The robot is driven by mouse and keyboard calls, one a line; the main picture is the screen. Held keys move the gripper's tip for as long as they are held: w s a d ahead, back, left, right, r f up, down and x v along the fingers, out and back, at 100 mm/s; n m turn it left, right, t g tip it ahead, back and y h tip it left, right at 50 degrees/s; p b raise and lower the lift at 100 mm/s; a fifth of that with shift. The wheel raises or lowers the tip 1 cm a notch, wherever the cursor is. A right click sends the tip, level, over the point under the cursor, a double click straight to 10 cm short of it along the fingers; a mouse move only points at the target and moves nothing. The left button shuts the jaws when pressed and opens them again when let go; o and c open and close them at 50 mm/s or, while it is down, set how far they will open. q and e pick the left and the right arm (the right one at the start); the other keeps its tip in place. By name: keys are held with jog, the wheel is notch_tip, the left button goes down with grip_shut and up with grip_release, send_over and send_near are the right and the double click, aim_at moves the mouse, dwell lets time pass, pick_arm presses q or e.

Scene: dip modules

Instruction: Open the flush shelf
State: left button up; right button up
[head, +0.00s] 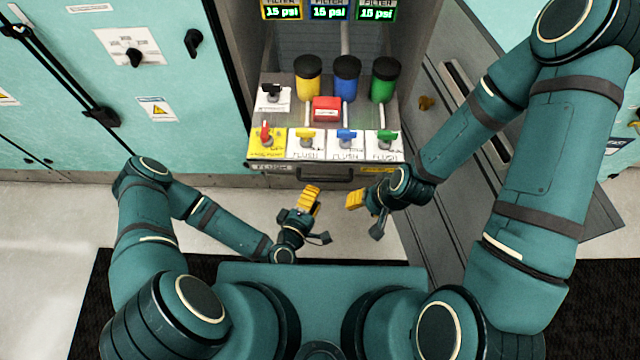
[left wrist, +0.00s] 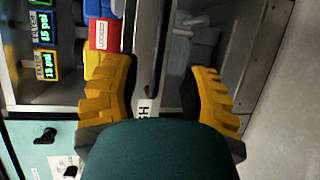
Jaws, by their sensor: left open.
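The flush shelf (head: 290,170) is a grey front labelled FLUSH, directly below the valve panel in the head view. Its dark handle (head: 328,174) runs along the front. My left gripper (head: 309,198) is just in front of and below this handle, with its yellow fingers pointing at it. In the left wrist view the fingers (left wrist: 162,92) are spread apart, and the dark handle (left wrist: 154,50) shows in the gap between them. I cannot tell whether they touch it. My right gripper (head: 357,199) is to the right, in front of the shelf; its finger gap is unclear.
Above the shelf are red, yellow, blue and green valves, a red box (head: 326,109) and yellow, blue and green filter canisters. A teal cabinet (head: 150,60) stands at the left. A grey panel (head: 425,150) slants off at the right. The pale floor in front is open.

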pick_arm(q)
jog(key=v, duration=0.5)
jog(key=shift+s, duration=0.1)
dwell(0.5)
jog(key=a+r+m+g+y, duration=0.2)
jog(key=a+r+m+g, duration=0.3)
jog(key=m+g, duration=0.7)
jog(key=shift+r+m+g, duration=0.4)
jog(key=shift+r+g, duration=0.05)
jog(key=shift+g, duration=0.05)
jog(key=shift+o, duration=0.3)
dwell(1.3)
